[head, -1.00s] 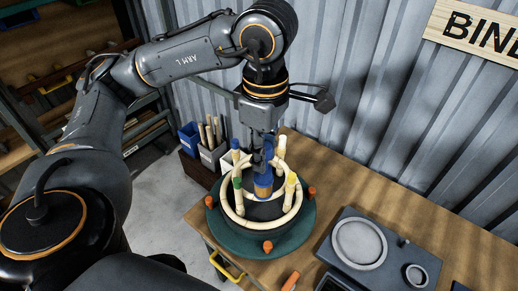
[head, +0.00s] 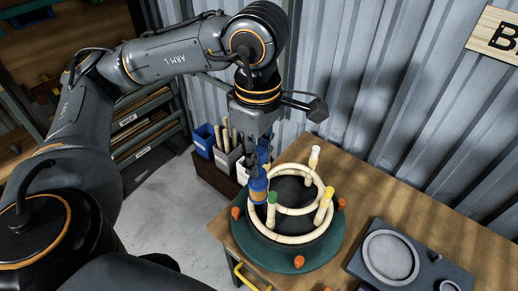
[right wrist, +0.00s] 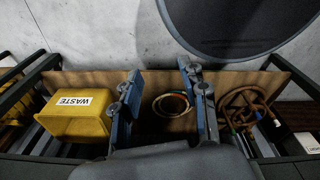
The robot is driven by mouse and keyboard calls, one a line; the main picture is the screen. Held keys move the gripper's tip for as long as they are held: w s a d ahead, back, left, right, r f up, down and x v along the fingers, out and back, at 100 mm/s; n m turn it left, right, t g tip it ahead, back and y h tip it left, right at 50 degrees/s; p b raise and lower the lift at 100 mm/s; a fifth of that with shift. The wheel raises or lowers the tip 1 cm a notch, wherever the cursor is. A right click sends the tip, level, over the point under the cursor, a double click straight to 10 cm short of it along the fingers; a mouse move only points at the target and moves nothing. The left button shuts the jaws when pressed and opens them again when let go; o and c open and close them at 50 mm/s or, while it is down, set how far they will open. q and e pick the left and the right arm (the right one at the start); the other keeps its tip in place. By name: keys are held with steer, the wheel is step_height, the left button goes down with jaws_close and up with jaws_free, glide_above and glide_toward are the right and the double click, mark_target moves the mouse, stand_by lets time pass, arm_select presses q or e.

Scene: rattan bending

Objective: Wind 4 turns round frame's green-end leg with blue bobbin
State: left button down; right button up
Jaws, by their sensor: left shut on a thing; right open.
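The rattan frame (head: 281,239) stands on a round dark green turntable (head: 330,250), its legs pointing up. Its green-end leg (head: 272,212) is at the front left. A yellow-end leg (head: 325,206) is at the right and a white-end leg (head: 314,160) at the back. My left gripper (head: 254,170) is shut on the blue bobbin (head: 258,185), which has an orange-tan band. The bobbin is just left of the green-end leg; I cannot tell whether they touch. No strand round the leg can be made out. My right gripper (right wrist: 162,105) is open and empty in the right wrist view.
Orange knobs (head: 299,262) stand around the turntable's rim. A grey tray with round dishes (head: 390,258) is to its right. Blue and white bins (head: 205,140) stand behind left. Below my right gripper are a yellow waste bin (right wrist: 76,118) and a small coil (right wrist: 171,104).

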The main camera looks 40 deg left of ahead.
mark_target(259, 182)
arm_select(q)
step_height(259, 182, down, 4)
steer(key=shift+d+r+b, duration=0.1)
steer(key=shift+b, duration=0.9)
step_height(259, 182, down, 6)
steer(key=b, duration=0.7)
steer(key=shift+f, duration=0.25)
steer(key=shift+f+b, duration=0.75)
steer(key=shift+b, duration=0.05)
arm_select(e)
step_height(259, 182, down, 11)
steer(key=shift+a, duration=0.4)
steer(key=shift+f, duration=0.15)
